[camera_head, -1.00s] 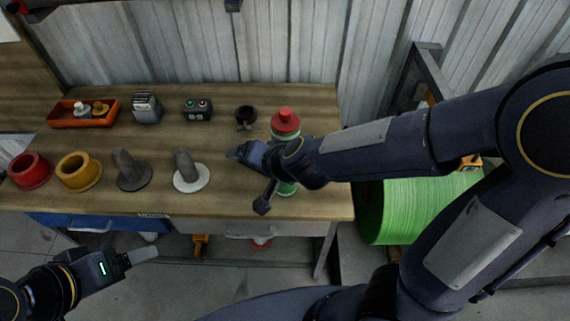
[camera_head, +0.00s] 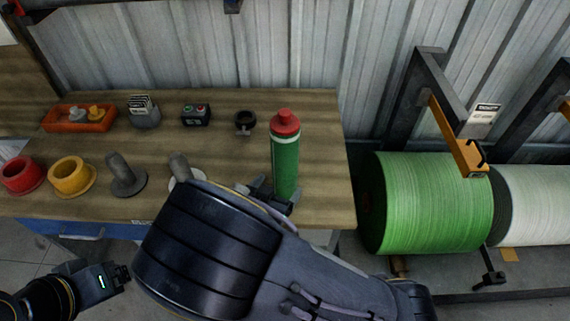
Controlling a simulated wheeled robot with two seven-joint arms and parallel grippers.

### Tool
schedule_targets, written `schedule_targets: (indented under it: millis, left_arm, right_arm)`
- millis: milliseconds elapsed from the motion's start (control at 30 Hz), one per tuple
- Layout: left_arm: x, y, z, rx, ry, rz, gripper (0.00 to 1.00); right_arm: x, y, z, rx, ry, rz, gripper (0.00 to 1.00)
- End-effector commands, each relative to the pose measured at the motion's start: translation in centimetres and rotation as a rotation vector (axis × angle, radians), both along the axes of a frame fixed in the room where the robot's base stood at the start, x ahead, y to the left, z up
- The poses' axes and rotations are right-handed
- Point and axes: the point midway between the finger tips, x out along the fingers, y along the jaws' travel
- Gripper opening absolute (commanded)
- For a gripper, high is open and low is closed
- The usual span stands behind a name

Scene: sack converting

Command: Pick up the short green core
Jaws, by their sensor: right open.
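A green upright cylinder (camera_head: 285,168) with a white band and a red top stands near the right end of the wooden bench (camera_head: 225,150). It is the only green upright piece on the bench; I cannot tell whether it is a core. My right gripper (camera_head: 273,195) is open at its lower part, with dark fingers near its left and front sides. I cannot tell whether they touch it. My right forearm covers the bench's front edge. My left gripper (camera_head: 122,278) is low at the left, in front of the bench, and its jaw opening is unclear.
A red ring (camera_head: 20,177), a yellow ring (camera_head: 72,178), a dark post (camera_head: 124,176) and a partly hidden post (camera_head: 179,166) stand along the front. An orange tray (camera_head: 78,119), a card holder (camera_head: 145,112) and a button box (camera_head: 195,115) stand behind. A large green roll (camera_head: 430,202) is right of the bench.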

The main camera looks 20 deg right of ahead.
Motion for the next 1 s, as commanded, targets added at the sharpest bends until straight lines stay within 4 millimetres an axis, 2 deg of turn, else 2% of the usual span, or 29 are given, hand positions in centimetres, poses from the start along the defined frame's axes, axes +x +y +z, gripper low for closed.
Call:
schedule_targets:
  millis: [233,567,667,1000]
  left_arm:
    - [0.0,0.0,-0.3,0.0,0.0,0.0,0.83]
    - [0.0,0.0,-0.3,0.0,0.0,0.0,0.83]
    - [0.0,0.0,-0.3,0.0,0.0,0.0,0.83]
    - [0.0,0.0,-0.3,0.0,0.0,0.0,0.83]
  right_arm:
    - [2.4,-2.5,-1.6,-0.002,0.001,-0.002,0.83]
    - [3.1,-2.9,-1.8,0.002,0.001,0.001,0.83]
    - [3.0,-2.9,-1.8,0.002,0.001,0.001,0.73]
    - [3.0,-2.9,-1.8,0.002,0.001,0.001,0.28]
